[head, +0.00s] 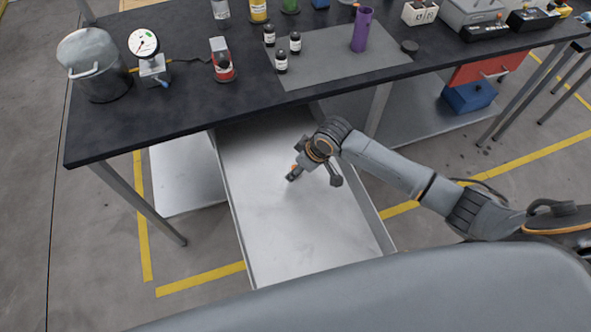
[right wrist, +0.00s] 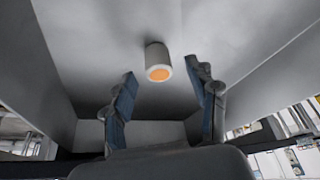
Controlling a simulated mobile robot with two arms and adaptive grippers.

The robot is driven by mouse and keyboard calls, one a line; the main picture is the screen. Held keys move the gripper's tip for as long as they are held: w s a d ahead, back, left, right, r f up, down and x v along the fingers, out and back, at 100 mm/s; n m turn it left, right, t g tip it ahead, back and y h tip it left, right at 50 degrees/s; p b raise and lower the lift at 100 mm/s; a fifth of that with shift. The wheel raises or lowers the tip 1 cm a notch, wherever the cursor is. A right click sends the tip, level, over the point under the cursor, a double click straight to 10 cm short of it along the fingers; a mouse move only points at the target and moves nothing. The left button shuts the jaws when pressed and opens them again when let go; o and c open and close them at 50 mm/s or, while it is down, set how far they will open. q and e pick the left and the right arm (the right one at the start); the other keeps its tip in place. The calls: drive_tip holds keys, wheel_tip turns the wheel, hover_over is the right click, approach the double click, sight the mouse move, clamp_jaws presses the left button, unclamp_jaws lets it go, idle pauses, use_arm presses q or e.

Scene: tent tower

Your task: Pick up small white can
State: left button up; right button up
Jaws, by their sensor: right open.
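The small white can (right wrist: 157,62) shows in the right wrist view, a short pale cylinder with an orange end face turned toward the camera. It is against the bare metal surface of the drawer (head: 262,235), beyond my fingertips and roughly centred between them. My right gripper (right wrist: 161,80) is open and empty, with one finger on each side of the line to the can and a gap short of it. In the head view my right gripper (head: 313,178) is low over the drawer, and I cannot pick out the can there. My left gripper is not in view.
The drawer's side walls rise on both sides, and the dark tabletop (head: 180,112) overhangs its back end. On top stand a metal bucket (head: 95,68), a dial gauge (head: 147,55), small bottles and a purple cylinder (head: 362,30). The front of the drawer is clear.

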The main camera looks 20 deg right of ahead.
drive_tip(key=shift+x, duration=1.15)
drive_tip(key=shift+w+a+f, duration=0.1)
drive_tip(key=shift+w+f, duration=0.15)
drive_tip(key=shift+f, duration=0.1)
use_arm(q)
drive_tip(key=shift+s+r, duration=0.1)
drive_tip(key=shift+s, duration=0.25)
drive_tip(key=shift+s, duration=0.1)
use_arm(e)
drive_tip(key=shift+c, duration=0.2)
drive_tip(key=c, duration=1)
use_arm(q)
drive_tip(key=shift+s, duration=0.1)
use_arm(e)
drive_tip(key=shift+r, duration=0.1)
